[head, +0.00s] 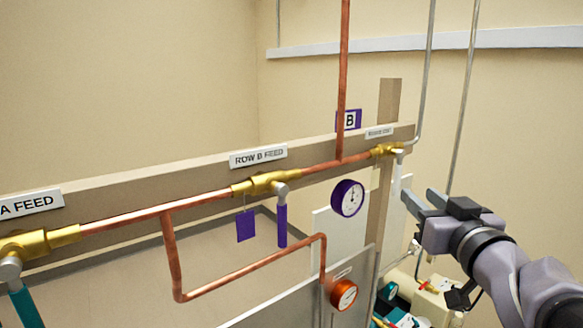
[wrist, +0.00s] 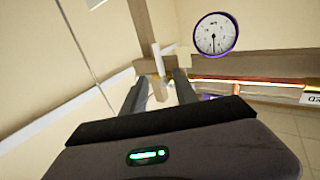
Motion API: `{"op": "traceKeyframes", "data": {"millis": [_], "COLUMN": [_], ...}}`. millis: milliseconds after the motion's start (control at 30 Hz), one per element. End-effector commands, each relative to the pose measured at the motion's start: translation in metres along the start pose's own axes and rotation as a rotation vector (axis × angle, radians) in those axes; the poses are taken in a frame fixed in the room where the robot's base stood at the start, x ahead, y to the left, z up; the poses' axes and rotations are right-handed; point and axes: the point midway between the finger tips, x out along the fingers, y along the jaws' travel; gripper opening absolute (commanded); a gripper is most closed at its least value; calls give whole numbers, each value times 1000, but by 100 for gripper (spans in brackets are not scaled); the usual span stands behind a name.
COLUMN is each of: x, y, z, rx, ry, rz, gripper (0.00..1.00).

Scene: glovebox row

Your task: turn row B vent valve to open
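A brass valve (head: 388,150) sits at the right end of the copper pipe, under a small white label (head: 380,132) too blurred to read. Its pale lever (head: 397,175) hangs down. My gripper (head: 419,194) is open and empty, just right of the lever in the head view. In the wrist view the two fingers of my gripper (wrist: 159,84) stand apart. A pale bar-like piece (wrist: 158,60) shows beyond and between them; I cannot tell whether it is the lever. No contact is visible.
The ROW B FEED valve (head: 265,184) has a purple lever (head: 282,226) and a hanging purple tag (head: 246,226). A purple-rimmed gauge (head: 348,198), an orange gauge (head: 344,294) and a purple B sign (head: 348,120) are near. Thin grey pipes (head: 462,100) rise behind my gripper.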

Motion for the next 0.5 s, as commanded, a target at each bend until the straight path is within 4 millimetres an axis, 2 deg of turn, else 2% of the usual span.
{"op": "traceKeyframes", "data": {"millis": [100, 300, 500], "x": [33, 80, 104], "y": [-1, 0, 0], "z": [0, -1, -2], "rx": [3, 1, 1], "ry": [-2, -2, 1], "rz": [-2, 0, 2], "gripper": [35, 35, 35]}}
